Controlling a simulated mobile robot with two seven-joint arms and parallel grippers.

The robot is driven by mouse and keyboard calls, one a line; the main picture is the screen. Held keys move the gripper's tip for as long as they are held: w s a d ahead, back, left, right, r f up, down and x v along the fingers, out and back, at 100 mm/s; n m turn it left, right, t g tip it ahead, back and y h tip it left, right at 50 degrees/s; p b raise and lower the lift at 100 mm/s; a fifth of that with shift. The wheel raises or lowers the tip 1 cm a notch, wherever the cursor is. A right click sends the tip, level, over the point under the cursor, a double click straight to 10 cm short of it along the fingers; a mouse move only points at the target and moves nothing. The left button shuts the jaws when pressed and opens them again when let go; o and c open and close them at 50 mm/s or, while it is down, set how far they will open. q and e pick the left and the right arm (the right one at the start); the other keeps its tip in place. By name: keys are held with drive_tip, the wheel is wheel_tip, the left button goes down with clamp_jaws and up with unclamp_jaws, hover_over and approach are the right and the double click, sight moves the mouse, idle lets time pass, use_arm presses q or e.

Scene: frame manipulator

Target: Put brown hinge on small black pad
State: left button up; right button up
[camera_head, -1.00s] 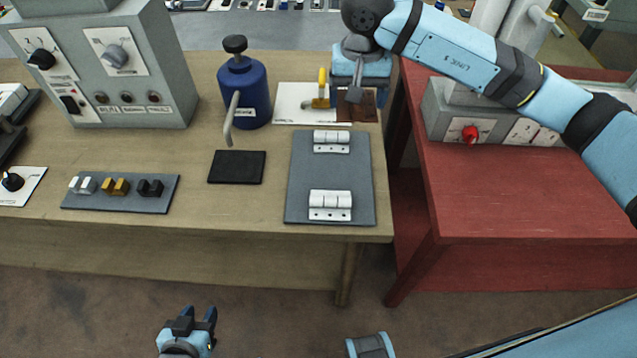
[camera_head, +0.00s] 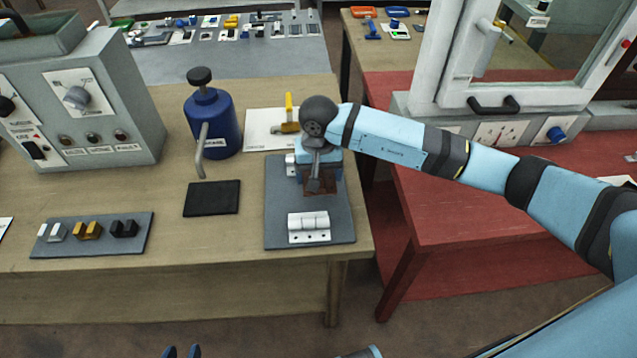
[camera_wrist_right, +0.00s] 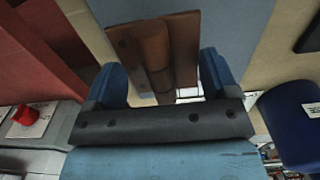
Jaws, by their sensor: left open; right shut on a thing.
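The brown hinge (camera_head: 322,188) is in my right gripper (camera_head: 318,177), above the grey pad in the head view. In the right wrist view the brown hinge (camera_wrist_right: 152,55) sits between the two blue fingers of my right gripper (camera_wrist_right: 157,80), which is shut on it. The small black pad (camera_head: 211,198) lies flat and bare on the wooden table, left of the held hinge. My left gripper (camera_head: 182,351) shows only its fingertips at the bottom edge of the head view, apart and empty, in front of the table.
The grey pad (camera_head: 280,233) carries a white hinge (camera_head: 309,227) at its front; another (camera_head: 290,164) is mostly hidden by my arm. A blue bottle (camera_head: 210,125) with a bent spout stands behind the black pad. A grey board with small clips (camera_head: 92,235) lies left.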

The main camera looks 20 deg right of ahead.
drive_tip(key=shift+f, duration=2.3)
drive_tip(key=o, duration=0.6)
drive_tip(key=shift+f, duration=0.1)
drive_tip(key=o, duration=0.3)
